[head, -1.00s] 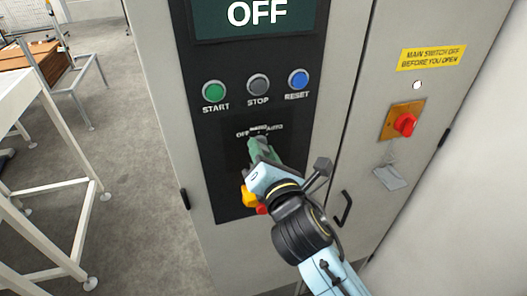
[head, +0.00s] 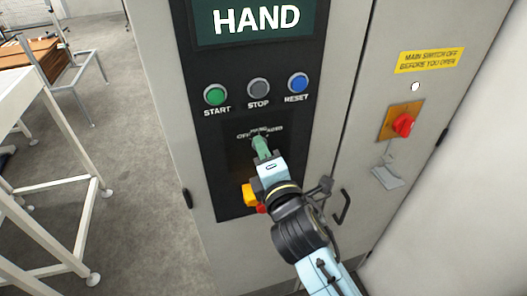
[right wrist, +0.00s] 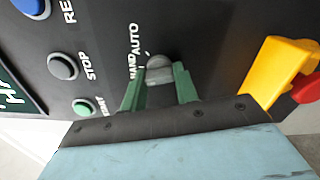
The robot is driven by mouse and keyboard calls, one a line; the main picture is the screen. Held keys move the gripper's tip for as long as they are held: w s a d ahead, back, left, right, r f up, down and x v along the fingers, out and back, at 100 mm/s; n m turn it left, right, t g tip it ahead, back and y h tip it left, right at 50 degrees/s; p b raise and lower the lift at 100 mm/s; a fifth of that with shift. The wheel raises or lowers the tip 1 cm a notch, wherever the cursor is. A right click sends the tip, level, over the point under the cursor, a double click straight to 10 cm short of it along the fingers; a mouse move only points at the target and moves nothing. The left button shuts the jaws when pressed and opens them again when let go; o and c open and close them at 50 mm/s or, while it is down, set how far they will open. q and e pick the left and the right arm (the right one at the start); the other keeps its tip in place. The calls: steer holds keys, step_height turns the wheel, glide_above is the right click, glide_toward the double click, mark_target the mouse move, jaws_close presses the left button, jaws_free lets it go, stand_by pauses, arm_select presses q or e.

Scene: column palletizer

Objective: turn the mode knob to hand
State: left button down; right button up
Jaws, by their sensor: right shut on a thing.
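The mode knob (right wrist: 159,70) is a small grey knob on the dark panel (head: 228,168). Its labels OFF, HAND and AUTO are partly hidden behind my right gripper in the head view. The display (head: 257,20) above reads HAND. My right gripper (head: 259,140) is at the knob, with its green fingers on either side of it. In the right wrist view the fingers (right wrist: 160,88) are shut on the knob. My left gripper is not in view.
Green START (head: 215,95), grey STOP (head: 258,89) and blue RESET (head: 298,82) buttons sit above the knob. A yellow and red part (head: 249,194) is just below the gripper. A red main switch (head: 403,125) is on the right door. A white frame (head: 60,190) stands left.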

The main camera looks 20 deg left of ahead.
steer(key=shift+m, duration=1.2)
steer(key=o, duration=1)
steer(key=shift+c, duration=0.2)
steer(key=b+v, duration=0.2)
steer(key=v, duration=1.1)
steer(key=shift+s+d, duration=0.1)
steer(key=shift+d, duration=0.05)
